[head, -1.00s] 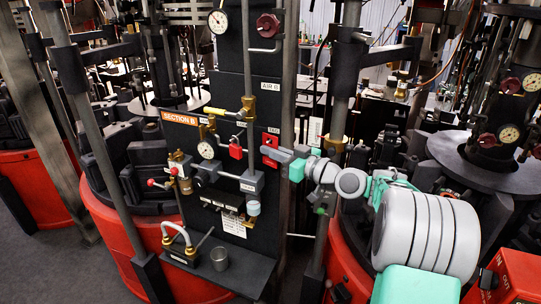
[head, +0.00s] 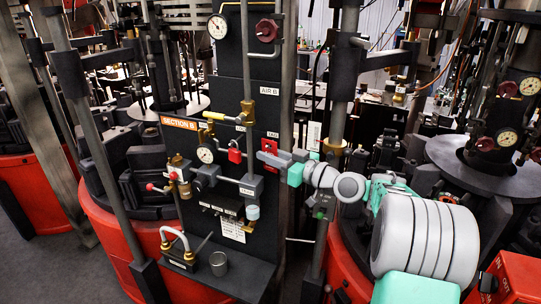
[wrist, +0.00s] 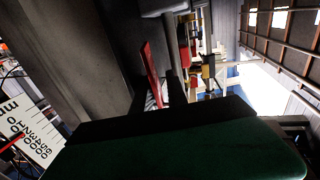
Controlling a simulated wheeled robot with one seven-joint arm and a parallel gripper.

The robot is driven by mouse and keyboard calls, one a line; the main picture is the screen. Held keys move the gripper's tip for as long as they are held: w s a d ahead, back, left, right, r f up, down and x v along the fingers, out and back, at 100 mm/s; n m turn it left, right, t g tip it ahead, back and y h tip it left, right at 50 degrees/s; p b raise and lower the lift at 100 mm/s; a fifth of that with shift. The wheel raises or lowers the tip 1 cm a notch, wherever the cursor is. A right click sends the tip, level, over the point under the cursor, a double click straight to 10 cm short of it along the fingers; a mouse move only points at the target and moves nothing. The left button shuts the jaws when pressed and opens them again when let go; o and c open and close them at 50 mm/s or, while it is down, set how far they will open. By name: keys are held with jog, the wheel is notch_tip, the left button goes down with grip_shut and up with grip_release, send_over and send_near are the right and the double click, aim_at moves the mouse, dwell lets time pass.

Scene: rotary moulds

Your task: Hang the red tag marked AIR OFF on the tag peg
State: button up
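The red tag (head: 269,145) is at the dark panel, just below a small white label, in the head view. My gripper's grey fingers (head: 270,159) cover its lower part, and its writing is not readable. In the wrist view the tag (wrist: 151,72) appears as a thin red sheet, nearly edge-on. The dark fingers (wrist: 163,93) stand apart around its near end, with a light gap beside it, so my gripper looks open. The tag peg is hidden; whether the tag hangs on it cannot be told.
A red padlock (head: 235,152) hangs left of the tag. A gauge (head: 205,155), brass valves and pipes crowd the panel there. An upright post (head: 338,110) stands right of the panel, close to my arm. A metal cup (head: 218,263) sits on the low shelf.

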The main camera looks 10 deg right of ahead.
jog(key=shift+d, duration=0.25)
